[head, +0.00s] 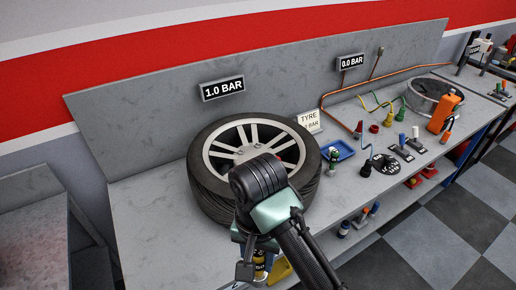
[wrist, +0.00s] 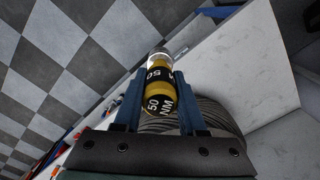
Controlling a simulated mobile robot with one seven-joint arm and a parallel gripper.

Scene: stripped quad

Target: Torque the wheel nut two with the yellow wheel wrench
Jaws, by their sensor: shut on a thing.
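A wheel with a black tyre (head: 203,188) and silver spokes lies flat on the grey bench. Its hub and nuts (head: 252,151) face up, too small to tell apart. My gripper (wrist: 150,100) is shut on the yellow wheel wrench (wrist: 160,78), which has a black band marked 50 NM and a silver end. In the head view the wrench (head: 260,262) shows only partly, below my arm, at the front side of the wheel. In the wrist view the tyre (wrist: 205,115) is behind the fingers. The wrench is apart from the hub.
A blue tray (head: 340,150), a TYRE card (head: 309,121), coloured fittings and an orange device (head: 444,112) stand on the bench to the right. Displays read 1.0 BAR (head: 222,89) and 0.0 BAR (head: 352,62) on the back panel. The checkered floor lies in front.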

